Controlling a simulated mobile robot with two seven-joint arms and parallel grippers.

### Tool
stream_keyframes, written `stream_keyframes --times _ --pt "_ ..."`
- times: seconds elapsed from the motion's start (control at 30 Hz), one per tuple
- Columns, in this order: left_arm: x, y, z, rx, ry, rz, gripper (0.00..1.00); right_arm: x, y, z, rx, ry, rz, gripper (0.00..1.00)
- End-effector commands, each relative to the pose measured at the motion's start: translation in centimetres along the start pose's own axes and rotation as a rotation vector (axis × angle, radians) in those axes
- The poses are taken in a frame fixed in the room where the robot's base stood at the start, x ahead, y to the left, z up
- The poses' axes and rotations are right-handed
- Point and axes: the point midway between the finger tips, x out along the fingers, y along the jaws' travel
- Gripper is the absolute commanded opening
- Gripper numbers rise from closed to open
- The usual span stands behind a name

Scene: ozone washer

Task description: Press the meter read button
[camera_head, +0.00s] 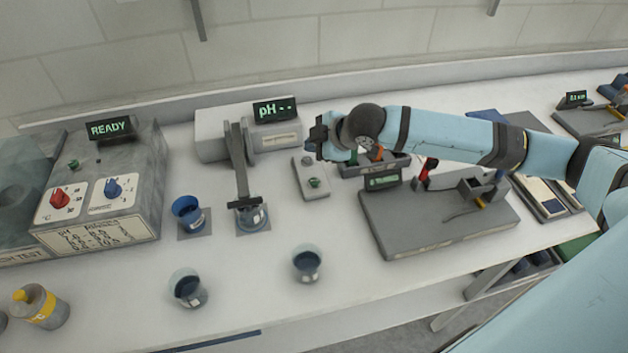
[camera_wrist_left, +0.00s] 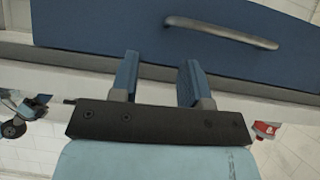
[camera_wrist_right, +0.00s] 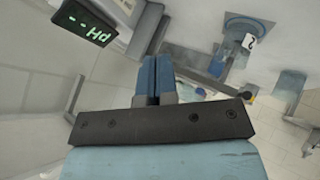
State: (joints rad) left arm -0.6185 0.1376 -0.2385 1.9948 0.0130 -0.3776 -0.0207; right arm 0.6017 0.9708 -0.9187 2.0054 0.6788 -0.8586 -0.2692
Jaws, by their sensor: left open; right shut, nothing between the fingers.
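The pH meter (camera_head: 222,135) is a pale box at the back of the bench, with a dark display (camera_head: 275,110) reading "pH --". In front of it lies a small pale button pad (camera_head: 312,190) with a green button (camera_head: 314,183) and a grey round one (camera_head: 307,161). My right gripper (camera_head: 317,136) is above the pad's back end, beside the meter; contact cannot be told. In the right wrist view its fingers (camera_wrist_right: 154,78) are shut and empty, and the display (camera_wrist_right: 88,22) shows at upper left. My left gripper (camera_wrist_left: 158,78) is open and empty, outside the head view.
A probe arm (camera_head: 240,165) reaches down to a beaker (camera_head: 253,218) left of the pad. A blue cup (camera_head: 187,213) and two beakers (camera_head: 187,289) (camera_head: 307,264) stand nearby. A grey tray station (camera_head: 440,220) is to the right. A blue handled panel (camera_wrist_left: 180,35) faces my left gripper.

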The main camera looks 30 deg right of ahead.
Motion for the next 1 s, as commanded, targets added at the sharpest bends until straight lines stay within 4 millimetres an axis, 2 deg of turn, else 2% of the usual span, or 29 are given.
stream_keyframes --times 0.23,0.53,0.7,1.0 --pt "1.8 -0.3 2.3 0.002 0.003 -0.004 0.43 1.8 -1.3 1.3 -0.001 0.0 0.0 0.0" --pt "4.5 -0.5 6.5 -0.018 -0.018 -0.001 0.43 4.6 -3.4 3.3 -0.002 0.001 0.0 0.0" --pt "4.2 -0.4 5.2 -0.028 -0.012 0.0 0.43 5.5 -4.0 4.0 0.001 -0.001 -0.002 0.0" --pt "4.2 -0.3 5.0 -0.034 -0.012 0.0 0.43 5.9 -4.3 4.3 0.0 0.0 0.0 0.0"
